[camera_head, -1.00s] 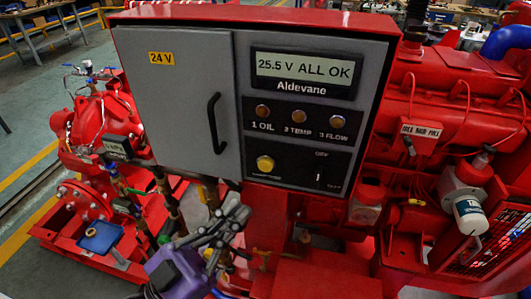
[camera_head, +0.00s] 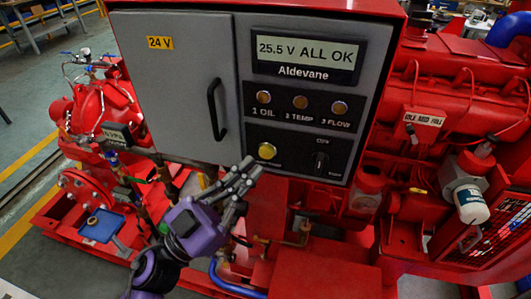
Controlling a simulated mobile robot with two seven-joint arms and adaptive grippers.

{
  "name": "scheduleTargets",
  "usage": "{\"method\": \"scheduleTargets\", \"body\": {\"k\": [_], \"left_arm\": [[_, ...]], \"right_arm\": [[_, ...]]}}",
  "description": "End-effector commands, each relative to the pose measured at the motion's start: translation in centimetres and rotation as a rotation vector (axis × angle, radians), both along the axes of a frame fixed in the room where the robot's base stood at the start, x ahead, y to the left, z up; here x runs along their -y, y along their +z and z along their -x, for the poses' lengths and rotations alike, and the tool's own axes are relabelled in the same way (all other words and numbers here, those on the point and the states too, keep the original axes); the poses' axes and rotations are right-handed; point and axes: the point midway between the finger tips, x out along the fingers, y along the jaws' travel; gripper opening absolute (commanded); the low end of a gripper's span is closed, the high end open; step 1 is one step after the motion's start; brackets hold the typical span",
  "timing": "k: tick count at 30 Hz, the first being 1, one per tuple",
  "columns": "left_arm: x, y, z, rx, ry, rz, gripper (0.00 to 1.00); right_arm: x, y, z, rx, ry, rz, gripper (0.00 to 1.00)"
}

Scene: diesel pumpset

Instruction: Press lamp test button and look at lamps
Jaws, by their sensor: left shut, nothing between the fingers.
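The control panel (camera_head: 190,105) is a grey-fronted red box. Its display (camera_head: 305,50) reads "25.5 V ALL OK". Below it are three round lamps, 1 OIL (camera_head: 264,97), 2 TEMP (camera_head: 300,102) and 3 FLOW (camera_head: 340,107), all a dull amber. A round yellow button (camera_head: 267,151) sits below lamp 1; its label is too small to read. A black rotary switch (camera_head: 320,160) is to its right. My left gripper (camera_head: 249,172), purple with grey fingers, is shut and empty, with its fingertips just below and left of the yellow button. My right gripper is not in view.
A black door handle (camera_head: 216,110) stands out left of the display. A red engine (camera_head: 460,90) with a white filter (camera_head: 470,203) is on the right. A red pump (camera_head: 100,115) and pipes are on the left. A blue hose (camera_head: 235,287) runs below the panel.

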Motion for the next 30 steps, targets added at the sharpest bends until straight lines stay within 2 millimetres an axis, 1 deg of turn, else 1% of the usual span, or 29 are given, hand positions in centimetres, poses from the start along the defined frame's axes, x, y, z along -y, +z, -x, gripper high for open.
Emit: {"method": "scheduleTargets", "body": {"k": [3, 9, 24, 30], "left_arm": [[0.4, 0.1, -1.3, 0.002, -0.001, 0.0, 0.0], [0.7, 0.1, -2.3, 0.001, 0.0, 0.0, 0.0], [0.8, 0.0, -2.4, -0.001, 0.0, -0.001, 0.0], [0.8, 0.0, -2.4, -0.001, 0.0, -0.001, 0.0]], "right_arm": [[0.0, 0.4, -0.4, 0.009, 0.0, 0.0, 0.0], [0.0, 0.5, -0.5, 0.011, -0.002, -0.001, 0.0], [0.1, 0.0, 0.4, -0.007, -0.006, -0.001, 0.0], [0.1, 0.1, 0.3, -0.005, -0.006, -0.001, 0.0]]}}
